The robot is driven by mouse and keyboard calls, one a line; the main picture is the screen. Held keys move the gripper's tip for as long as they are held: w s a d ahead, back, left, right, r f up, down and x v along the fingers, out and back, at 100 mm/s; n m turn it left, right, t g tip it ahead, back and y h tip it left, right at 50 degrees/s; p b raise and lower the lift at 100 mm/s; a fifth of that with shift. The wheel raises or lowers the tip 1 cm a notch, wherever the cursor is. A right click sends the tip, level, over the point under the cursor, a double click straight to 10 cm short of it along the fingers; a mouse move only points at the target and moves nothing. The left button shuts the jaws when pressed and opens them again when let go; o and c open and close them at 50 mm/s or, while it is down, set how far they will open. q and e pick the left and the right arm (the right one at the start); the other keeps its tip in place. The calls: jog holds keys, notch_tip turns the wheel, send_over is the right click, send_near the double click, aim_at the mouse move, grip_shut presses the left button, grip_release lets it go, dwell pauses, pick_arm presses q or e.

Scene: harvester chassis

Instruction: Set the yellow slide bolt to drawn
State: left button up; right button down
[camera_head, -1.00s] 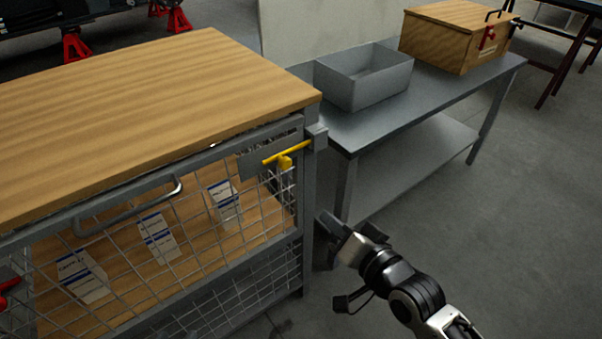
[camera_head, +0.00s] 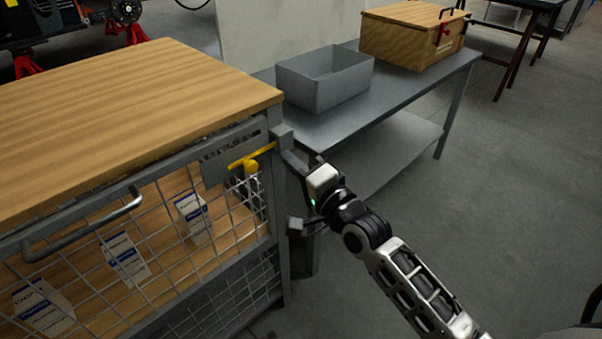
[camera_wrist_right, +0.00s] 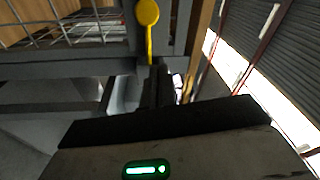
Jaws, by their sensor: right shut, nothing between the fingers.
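The yellow slide bolt (camera_head: 252,160) is at the upper right corner of the mesh door of the cage cabinet (camera_head: 275,215). Its rod runs across to the grey bracket on the corner post, and its round knob hangs below the rod. In the right wrist view the bolt's knob (camera_wrist_right: 148,13) is at the top, ahead of the fingers. My right gripper (camera_head: 291,157) is shut and empty, beside the corner post, to the right of the bolt. Its fingers (camera_wrist_right: 157,88) also show in the right wrist view, and I see no contact with the bolt. My left gripper is out of view.
A curved grey handle (camera_head: 85,228) stands out from the door front. White boxes (camera_head: 193,217) are behind the mesh. A metal bench (camera_head: 405,100) with a grey bin (camera_head: 323,80) and a wooden box (camera_head: 412,38) stands at the back right. The floor at right is open.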

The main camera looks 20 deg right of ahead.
aim_at(265, 136)
jog(key=x, duration=0.5)
jog(key=s+a, duration=0.2)
jog(key=shift+a+f, duration=0.3)
jog(key=shift+f, duration=0.1)
jog(key=shift+s+a+f, duration=0.1)
jog(key=shift+s+a, duration=0.05)
jog(key=shift+a, duration=0.15)
jog(key=shift+a, duration=0.1)
